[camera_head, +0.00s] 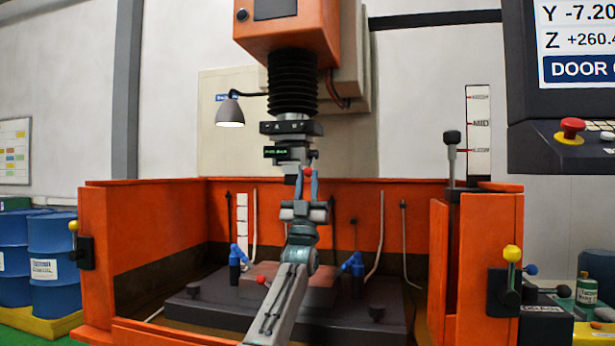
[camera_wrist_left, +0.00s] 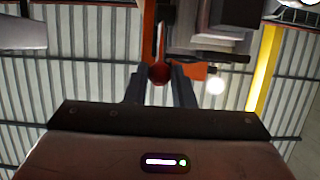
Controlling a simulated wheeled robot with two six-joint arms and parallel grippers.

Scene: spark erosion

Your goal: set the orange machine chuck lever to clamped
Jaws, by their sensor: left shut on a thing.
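The orange machine's chuck (camera_head: 290,151) hangs below the black bellows, with a small green-lit display on its front. The chuck lever's red ball knob (camera_head: 308,171) is at the chuck's lower right side. My left gripper (camera_head: 308,180) reaches up from below, its two fingers on either side of the knob. In the left wrist view the red knob (camera_wrist_left: 160,73) sits between the fingertips of my left gripper (camera_wrist_left: 159,82), which are shut on it. The lever's arm is mostly hidden, and its setting cannot be read. My right gripper is not in view.
The orange tank walls (camera_head: 150,240) surround a dark work table (camera_head: 210,302) with blue-handled clamps (camera_head: 238,255). A lamp (camera_head: 230,112) hangs left of the chuck. A control panel (camera_head: 570,90) is at the right. Yellow-knobbed levers (camera_head: 512,254) are on the tank's outer sides.

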